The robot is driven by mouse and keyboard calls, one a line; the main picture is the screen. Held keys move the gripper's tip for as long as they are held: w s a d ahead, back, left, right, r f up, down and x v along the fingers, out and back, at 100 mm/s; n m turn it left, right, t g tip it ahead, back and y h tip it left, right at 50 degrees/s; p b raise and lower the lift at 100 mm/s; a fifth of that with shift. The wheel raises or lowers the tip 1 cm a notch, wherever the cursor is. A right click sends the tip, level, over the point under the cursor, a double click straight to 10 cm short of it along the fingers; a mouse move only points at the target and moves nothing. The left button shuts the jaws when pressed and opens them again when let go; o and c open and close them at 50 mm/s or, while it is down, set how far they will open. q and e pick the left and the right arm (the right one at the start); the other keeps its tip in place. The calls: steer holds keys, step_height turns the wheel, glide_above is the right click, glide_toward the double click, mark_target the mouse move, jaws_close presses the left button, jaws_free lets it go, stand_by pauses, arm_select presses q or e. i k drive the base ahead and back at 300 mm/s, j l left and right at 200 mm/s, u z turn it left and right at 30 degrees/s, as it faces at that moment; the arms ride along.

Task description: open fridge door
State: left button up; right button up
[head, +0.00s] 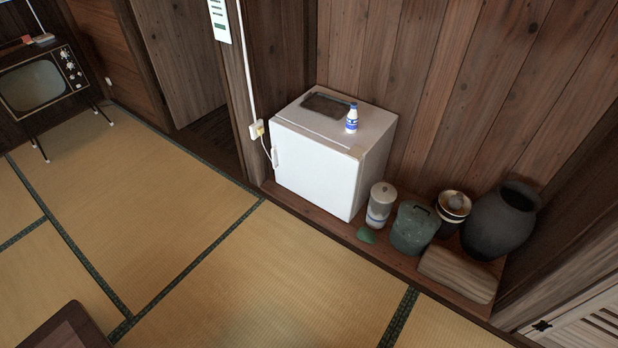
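A small white fridge (343,144) stands against the wooden wall on a low wooden board. Its front door (312,172) looks shut, with a small handle (275,156) at the door's left edge. A white and blue bottle (352,118) stands upright on the fridge top, in front of a dark tray (326,106). Neither of my grippers shows in the head view.
Several jars and pots, including a green lidded pot (413,229) and a big dark jar (500,222), stand right of the fridge. A wooden block (457,274) lies before them. The tatami floor (240,262) before the fridge is clear. A table corner (68,328) shows lower left.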

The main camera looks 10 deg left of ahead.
mark_target(318, 169)
steer(key=i+j, duration=0.1)
steer(key=i, duration=0.45)
steer(key=i+j+z, duration=0.1)
steer(key=i, duration=0.45)
steer(key=i+j+z, duration=0.1)
steer(key=i, duration=0.45)
steer(key=i+j, duration=0.25)
steer(key=i, duration=0.3)
